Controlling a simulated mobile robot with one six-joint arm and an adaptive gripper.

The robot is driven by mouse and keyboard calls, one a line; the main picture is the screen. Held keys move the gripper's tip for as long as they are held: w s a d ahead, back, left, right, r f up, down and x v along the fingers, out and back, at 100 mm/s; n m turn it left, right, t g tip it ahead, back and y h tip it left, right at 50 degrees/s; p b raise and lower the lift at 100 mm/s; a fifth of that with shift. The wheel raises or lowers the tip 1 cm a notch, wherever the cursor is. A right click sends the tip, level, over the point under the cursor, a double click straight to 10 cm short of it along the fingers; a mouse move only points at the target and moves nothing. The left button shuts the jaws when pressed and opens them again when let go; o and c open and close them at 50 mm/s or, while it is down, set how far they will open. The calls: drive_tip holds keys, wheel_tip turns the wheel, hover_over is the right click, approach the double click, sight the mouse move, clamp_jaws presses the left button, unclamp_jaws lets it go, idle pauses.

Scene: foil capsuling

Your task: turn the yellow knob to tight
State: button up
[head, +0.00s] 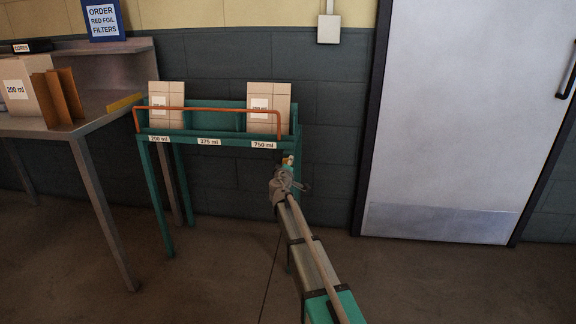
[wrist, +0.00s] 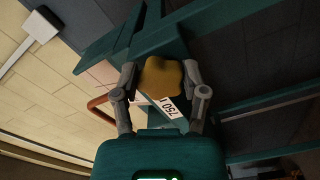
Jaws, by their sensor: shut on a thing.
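The yellow knob (wrist: 163,77) sits between the two fingers of my gripper (wrist: 165,88) in the wrist view. My gripper is shut on it, with a finger against each side. The knob is by the 750 ml end of the green rack (head: 222,141). In the head view my gripper (head: 288,172) is at the rack's right front corner, and the knob is small and mostly hidden there. No tight mark can be made out.
An orange rail (head: 205,109) runs across the rack front, with two tiled boxes (head: 268,92) behind it. A grey table (head: 90,122) with a 200 ml box stands at left. A pale door (head: 450,110) is at right; the floor before it is clear.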

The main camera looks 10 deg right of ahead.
drive_tip(key=m, duration=0.4)
drive_tip(key=shift+w+f+m, duration=0.1)
drive_tip(key=shift+m, duration=0.2)
drive_tip(key=m, duration=0.4)
drive_tip(key=shift+m, duration=0.3)
drive_tip(key=o, duration=1.2)
drive_tip(key=shift+a, duration=0.1)
drive_tip(key=shift+c, duration=0.2)
drive_tip(key=v, duration=1.2)
